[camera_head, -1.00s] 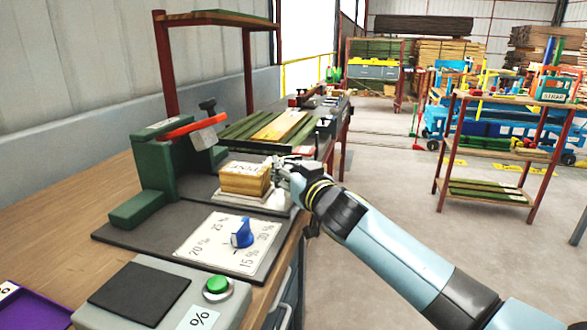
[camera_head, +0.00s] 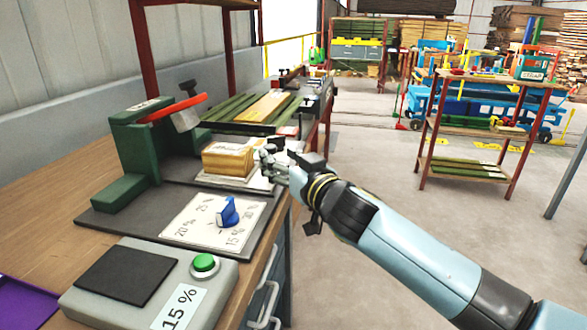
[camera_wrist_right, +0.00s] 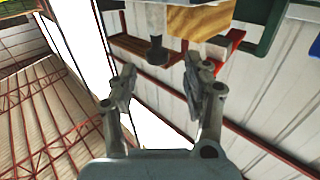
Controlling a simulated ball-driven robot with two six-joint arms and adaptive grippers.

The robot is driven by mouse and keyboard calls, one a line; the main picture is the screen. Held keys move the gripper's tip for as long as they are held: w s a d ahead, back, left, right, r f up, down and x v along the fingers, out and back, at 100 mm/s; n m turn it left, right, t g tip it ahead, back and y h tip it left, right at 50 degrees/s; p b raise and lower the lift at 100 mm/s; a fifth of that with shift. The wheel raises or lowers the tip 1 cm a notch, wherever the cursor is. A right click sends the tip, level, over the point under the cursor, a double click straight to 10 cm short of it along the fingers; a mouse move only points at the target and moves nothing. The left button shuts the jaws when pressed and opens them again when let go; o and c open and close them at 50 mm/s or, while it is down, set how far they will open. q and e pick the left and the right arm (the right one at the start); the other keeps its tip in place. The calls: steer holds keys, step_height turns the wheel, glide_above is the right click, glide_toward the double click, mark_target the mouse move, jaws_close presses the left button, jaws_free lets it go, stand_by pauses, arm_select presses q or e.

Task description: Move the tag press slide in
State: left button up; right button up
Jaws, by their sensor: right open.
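The tag press is a dark green stand (camera_head: 135,150) with a red lever (camera_head: 178,107) on the bench at the left. Its pale slide (camera_head: 225,180) sticks out in front of it and carries a wooden block (camera_head: 228,160). My right gripper (camera_head: 267,162) is open beside the block, at the slide's outer end. In the right wrist view the open fingers (camera_wrist_right: 158,85) point toward the slide's dark knob (camera_wrist_right: 157,52). The knob sits between and just beyond the fingertips, with a gap to each finger. The wooden block (camera_wrist_right: 205,20) shows behind it. My left gripper is not in view.
A dial plate with a blue knob (camera_head: 228,212) lies in front of the press. Nearer is a grey box with a green button (camera_head: 205,263) and a 15 % label. A rack of green and yellow slats (camera_head: 250,110) stands behind. Open floor lies to the right.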

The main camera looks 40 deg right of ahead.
steer(key=s, duration=0.6)
steer(key=shift+s+a, duration=0.15)
steer(key=shift+a, duration=0.15)
